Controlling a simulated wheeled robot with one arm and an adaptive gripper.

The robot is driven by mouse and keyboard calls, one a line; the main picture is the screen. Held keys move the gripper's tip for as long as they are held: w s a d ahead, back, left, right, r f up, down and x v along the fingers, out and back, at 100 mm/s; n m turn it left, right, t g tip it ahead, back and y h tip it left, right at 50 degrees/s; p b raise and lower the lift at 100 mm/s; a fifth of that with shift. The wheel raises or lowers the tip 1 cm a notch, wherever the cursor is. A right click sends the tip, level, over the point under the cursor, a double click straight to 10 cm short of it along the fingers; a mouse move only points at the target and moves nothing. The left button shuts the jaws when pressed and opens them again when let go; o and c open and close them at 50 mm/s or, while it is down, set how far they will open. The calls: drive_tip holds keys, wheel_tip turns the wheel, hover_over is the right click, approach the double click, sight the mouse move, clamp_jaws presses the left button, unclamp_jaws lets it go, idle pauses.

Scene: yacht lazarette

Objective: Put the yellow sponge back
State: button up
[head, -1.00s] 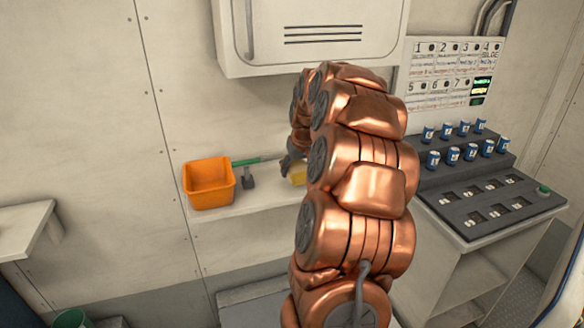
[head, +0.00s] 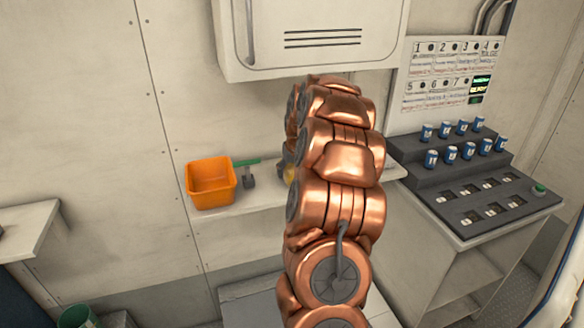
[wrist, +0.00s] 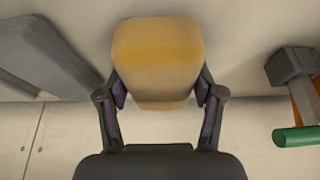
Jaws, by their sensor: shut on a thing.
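The yellow sponge (wrist: 158,50) fills the upper middle of the wrist view, between the two fingers of my gripper (wrist: 160,92). The fingers are shut on its sides. In the head view only a small yellow part of the sponge (head: 290,174) shows, at the left edge of my copper arm. My gripper (head: 285,166) is mostly hidden there behind the arm, over the wall shelf (head: 262,197). I cannot tell whether the sponge touches the shelf.
An orange bin (head: 211,184) and a green-handled scraper-like tool (head: 248,172) are on the shelf, left of my gripper. A wall cabinet (head: 310,50) hangs above. A console with several blue-and-white cans (head: 467,151) stands at right. A green bucket (head: 76,317) is low at left.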

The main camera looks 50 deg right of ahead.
drive_tip(key=shift+f, duration=0.15)
drive_tip(key=o, duration=1.1)
drive_tip(key=shift+r, duration=0.35)
drive_tip(key=b+v, duration=0.3)
drive_tip(key=v, duration=0.9)
drive_tip(key=shift+f, duration=0.1)
